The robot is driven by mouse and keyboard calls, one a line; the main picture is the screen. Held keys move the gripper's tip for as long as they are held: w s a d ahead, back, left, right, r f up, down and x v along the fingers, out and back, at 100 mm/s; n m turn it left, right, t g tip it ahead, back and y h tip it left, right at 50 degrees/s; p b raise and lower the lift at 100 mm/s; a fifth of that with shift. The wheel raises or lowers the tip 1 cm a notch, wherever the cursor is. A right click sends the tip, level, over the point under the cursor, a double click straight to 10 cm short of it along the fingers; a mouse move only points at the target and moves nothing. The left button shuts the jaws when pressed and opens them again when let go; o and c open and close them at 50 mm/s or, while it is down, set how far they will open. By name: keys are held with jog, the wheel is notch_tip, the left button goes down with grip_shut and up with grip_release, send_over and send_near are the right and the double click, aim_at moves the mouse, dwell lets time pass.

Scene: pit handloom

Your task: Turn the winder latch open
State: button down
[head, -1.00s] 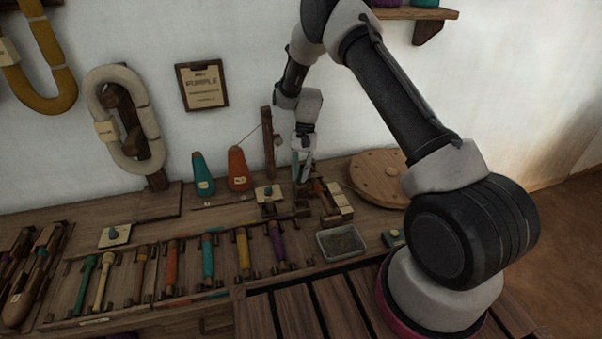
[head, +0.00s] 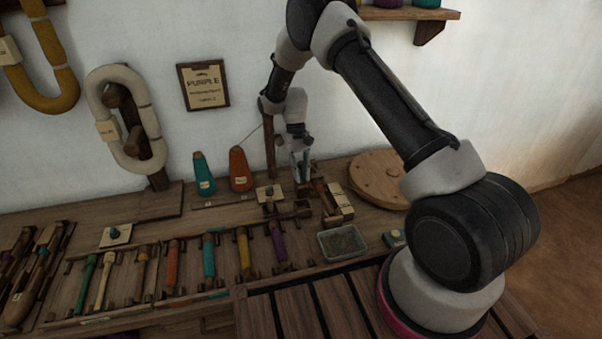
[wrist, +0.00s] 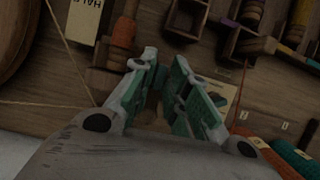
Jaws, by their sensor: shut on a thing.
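My gripper (head: 301,180) points down at the small wooden winder on the back of the bench, beside the upright post (head: 269,150). In the wrist view its two green-padded fingers (wrist: 164,62) are close together around a small dark piece. This piece seems to be the winder latch, but the fingers hide most of it and its angle cannot be read. An orange-brown bobbin or spindle (wrist: 124,32) lies just left of the fingertips in the wrist view.
Orange (head: 240,170) and teal (head: 202,175) yarn cones stand to the left. A round wooden disc (head: 378,180) lies to the right. A grey tray (head: 342,242) is in front. Several coloured bobbins lie in a front-left rack. A thin thread runs to the post.

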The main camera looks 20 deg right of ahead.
dwell(0.3)
jog(key=c, duration=1.5)
grip_release()
jog(key=shift+c, duration=0.2)
jog(key=v, duration=1.2)
